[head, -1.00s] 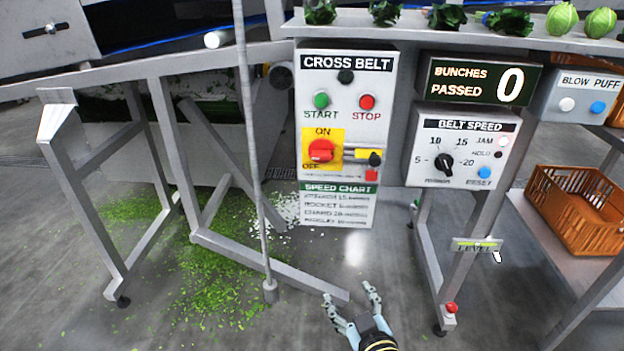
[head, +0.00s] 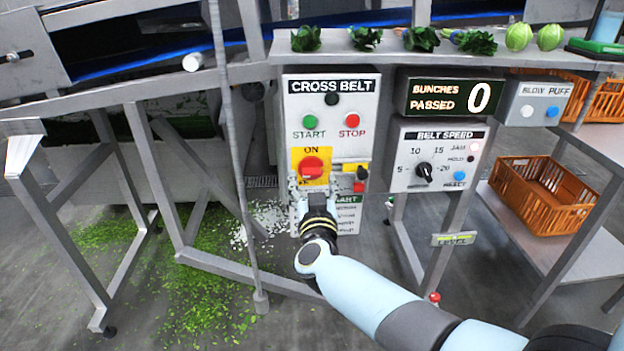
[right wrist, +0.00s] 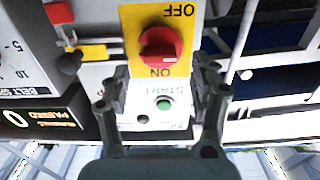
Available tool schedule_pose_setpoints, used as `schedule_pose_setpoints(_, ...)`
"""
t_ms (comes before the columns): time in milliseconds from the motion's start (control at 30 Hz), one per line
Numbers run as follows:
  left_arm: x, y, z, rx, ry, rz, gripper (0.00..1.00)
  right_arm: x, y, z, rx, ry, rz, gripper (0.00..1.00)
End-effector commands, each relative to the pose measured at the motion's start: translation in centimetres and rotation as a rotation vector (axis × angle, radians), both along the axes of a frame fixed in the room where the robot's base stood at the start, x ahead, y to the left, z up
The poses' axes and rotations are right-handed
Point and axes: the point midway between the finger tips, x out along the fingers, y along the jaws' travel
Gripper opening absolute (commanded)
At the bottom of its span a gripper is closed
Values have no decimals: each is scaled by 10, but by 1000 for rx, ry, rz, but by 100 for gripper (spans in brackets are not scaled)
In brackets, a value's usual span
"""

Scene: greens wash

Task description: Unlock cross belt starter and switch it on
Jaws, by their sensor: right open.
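The cross belt starter (head: 331,115) is a pale box with a green START button (head: 309,121) and a red STOP button (head: 352,121). Its red rotary switch (head: 311,167) sits on a yellow ON/OFF plate; it also shows in the right wrist view (right wrist: 161,46), upside down. Beside the plate is a yellow bar (right wrist: 92,52) with a black knob-like part (right wrist: 68,63) and a red block (right wrist: 58,12). My right gripper (head: 316,190) is open and empty just below the switch, covering OFF in the head view. In the wrist view its fingers (right wrist: 161,88) are spread before the panel. My left gripper is out of view.
A belt speed box (head: 437,158) and a bunch counter (head: 447,96) stand right of the starter. A thin grey pole (head: 232,150) hangs close to its left. An orange crate (head: 540,196) sits on the right shelf. Greens lie along the ledge above.

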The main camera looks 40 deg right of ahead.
Motion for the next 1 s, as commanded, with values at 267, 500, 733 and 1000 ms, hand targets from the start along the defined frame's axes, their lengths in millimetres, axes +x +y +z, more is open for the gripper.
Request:
schedule_pose_setpoints(267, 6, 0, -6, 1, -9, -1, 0, 24, -14, 0, 0, 0, 1, 62)
schedule_pose_setpoints(500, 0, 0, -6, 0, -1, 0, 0, 25, -15, 0, 1, 1, 1, 62)
schedule_pose_setpoints(733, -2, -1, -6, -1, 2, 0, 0, 24, -15, 0, 1, 1, 1, 36)
schedule_pose_setpoints(1000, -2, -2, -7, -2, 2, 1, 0, 24, -15, 0, 1, 1, 1, 7)
